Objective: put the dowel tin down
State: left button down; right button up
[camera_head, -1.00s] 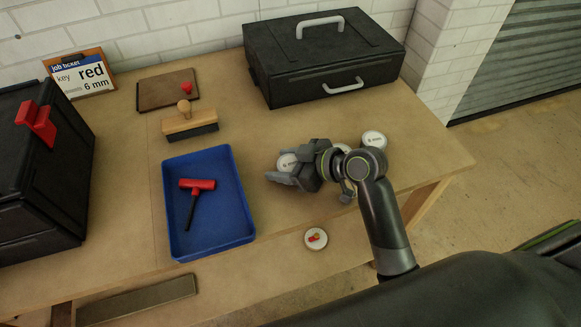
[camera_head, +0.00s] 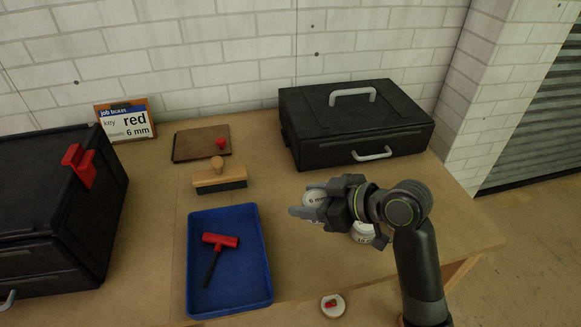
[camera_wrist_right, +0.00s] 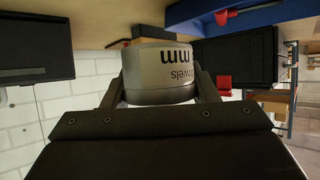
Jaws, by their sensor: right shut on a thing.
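The dowel tin (camera_head: 315,198) is a short round grey-white tin marked 6 mm. My right gripper (camera_head: 322,207) is shut on it and appears to hold it above the wooden bench (camera_head: 295,265). In the right wrist view the tin (camera_wrist_right: 158,75) sits between the two fingers, its lettering upside down. Another pale tin (camera_head: 362,232) stands on the bench beneath my right wrist, partly hidden by it. My left gripper is not in view.
A small round dish (camera_head: 333,305) is at the front. Bare bench lies between tray and gripper.

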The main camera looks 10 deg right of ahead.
jog(key=shift+r, duration=0.25)
jog(key=s+d+f+n+g+y, duration=0.1)
jog(key=s+d, duration=0.5)
jog(key=d, duration=0.1)
jog(key=shift+s+d, duration=0.3)
jog(key=shift+f, duration=0.1)
